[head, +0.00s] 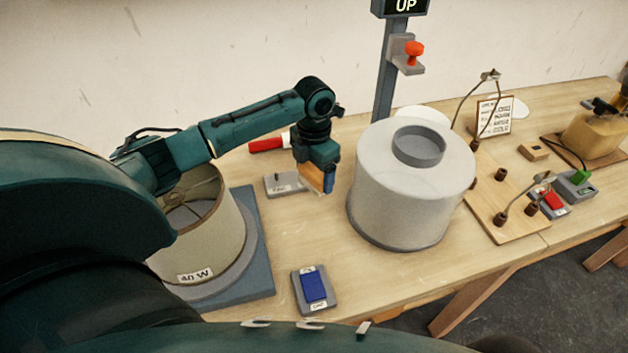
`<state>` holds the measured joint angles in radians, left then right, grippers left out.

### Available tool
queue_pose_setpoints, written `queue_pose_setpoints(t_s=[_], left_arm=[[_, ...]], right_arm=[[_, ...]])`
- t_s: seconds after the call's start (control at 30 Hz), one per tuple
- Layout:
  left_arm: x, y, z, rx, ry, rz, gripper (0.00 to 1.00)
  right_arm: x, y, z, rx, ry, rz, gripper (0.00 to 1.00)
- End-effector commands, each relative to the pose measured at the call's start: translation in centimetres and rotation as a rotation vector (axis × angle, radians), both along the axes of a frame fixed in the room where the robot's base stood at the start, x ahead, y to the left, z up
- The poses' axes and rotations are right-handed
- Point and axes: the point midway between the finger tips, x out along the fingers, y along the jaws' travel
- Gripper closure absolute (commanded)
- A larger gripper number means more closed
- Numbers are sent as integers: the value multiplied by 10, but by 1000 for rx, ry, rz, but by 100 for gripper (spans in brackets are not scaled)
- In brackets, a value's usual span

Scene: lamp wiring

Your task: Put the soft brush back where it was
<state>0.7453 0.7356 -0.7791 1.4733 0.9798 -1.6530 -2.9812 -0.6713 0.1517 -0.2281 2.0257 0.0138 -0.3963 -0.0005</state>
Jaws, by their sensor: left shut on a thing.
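My left gripper (317,172) reaches in from the left and points down over the table, between the lamp shade and the white drum. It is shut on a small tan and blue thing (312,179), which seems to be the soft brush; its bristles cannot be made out. The held thing is just right of a small grey labelled holder (285,186) with a short peg. I cannot tell whether it touches the table. My right gripper is not in view.
A beige shade marked 40 W (232,232) stands left on a blue-grey base. A large white drum (405,205) stands close on the right. A grey block with a blue pad (314,286) sits in front. A red-handled tool (267,145) lies behind. A wiring board (510,222) is farther right.

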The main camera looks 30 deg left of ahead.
Motion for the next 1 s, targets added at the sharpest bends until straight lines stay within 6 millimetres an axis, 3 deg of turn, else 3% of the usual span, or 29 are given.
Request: queue_pose_setpoints(t_s=[0.23, 0.87, 0.9, 1.0], left_arm=[[-1, 0, -32, 0, 2, 1, 46], [0, 0, -45, 1, 0, 0, 46], [0, 0, -45, 1, 0, 0, 20], [0, 0, -44, 1, 0, 0, 12]], right_arm=[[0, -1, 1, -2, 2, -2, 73], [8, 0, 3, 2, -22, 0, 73], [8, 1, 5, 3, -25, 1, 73], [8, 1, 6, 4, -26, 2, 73]])
